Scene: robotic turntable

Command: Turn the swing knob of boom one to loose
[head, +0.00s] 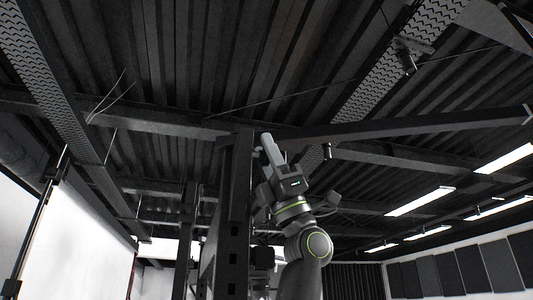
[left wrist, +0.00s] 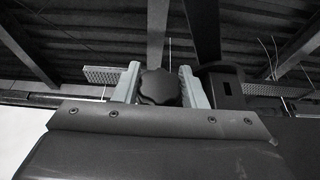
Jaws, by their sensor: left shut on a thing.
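The swing knob (left wrist: 160,88), dark and lobed, sits between the two pale fingers of my left gripper (left wrist: 160,84) in the left wrist view. The fingers are shut on its sides. In the head view my left gripper (head: 269,150) reaches up beside the top of a dark post (head: 236,200). The knob is hidden there behind the fingers and post. A dark boom (head: 420,127) runs from the top of the post to the right. The knob's setting cannot be read. My right gripper is in neither view.
A dark block (left wrist: 226,86) stands just right of the fingers in the left wrist view. A thin black stand (head: 38,225) is at the left of the head view. Ceiling beams and lamps are high above. Open room shows right of my arm, beneath the boom.

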